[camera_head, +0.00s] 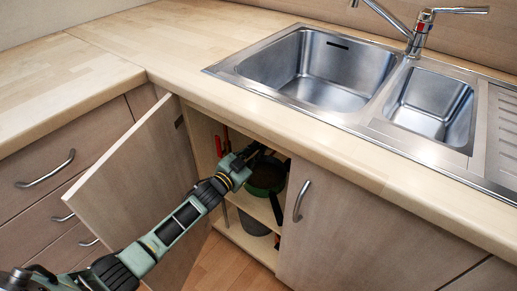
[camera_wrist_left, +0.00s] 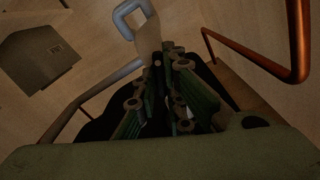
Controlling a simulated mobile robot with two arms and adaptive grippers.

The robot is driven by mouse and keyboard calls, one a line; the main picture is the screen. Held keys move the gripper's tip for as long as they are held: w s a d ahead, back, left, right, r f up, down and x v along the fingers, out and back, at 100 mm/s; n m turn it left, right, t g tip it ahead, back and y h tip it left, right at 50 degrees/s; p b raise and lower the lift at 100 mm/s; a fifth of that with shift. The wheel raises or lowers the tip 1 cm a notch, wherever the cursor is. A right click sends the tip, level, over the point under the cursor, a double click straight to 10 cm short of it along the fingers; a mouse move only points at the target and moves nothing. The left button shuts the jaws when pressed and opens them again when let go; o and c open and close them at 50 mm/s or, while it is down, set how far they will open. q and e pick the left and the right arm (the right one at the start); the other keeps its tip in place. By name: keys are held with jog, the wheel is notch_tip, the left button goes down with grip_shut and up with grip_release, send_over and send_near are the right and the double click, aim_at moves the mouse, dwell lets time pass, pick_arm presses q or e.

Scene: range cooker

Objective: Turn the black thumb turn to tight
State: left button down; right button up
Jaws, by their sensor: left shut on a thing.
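My left arm reaches past the open door into the cabinet under the sink. My left gripper (camera_head: 260,152) is inside the opening, near its top. In the left wrist view the gripper's fingers (camera_wrist_left: 167,50) are close together. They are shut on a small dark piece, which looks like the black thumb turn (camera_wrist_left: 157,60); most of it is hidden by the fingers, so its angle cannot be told. A grey pipe with a pale loop-shaped end (camera_wrist_left: 135,20) is just beyond the fingertips. My right gripper is not in view.
The open cabinet door (camera_head: 135,185) stands left of my arm. A copper pipe (camera_wrist_left: 298,40) runs at the right in the wrist view. A green pan (camera_head: 266,180) and a dark pot (camera_head: 252,224) are on the shelves. The sink (camera_head: 320,75) is above.

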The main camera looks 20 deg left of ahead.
pick_arm(q)
jog(key=shift+f+m, duration=0.1)
jog(key=shift+m, duration=0.5)
jog(key=c, duration=1.8)
grip_release()
jog(key=shift+c, duration=0.2)
jog(key=shift+s, duration=0.1)
jog(key=v, duration=1.2)
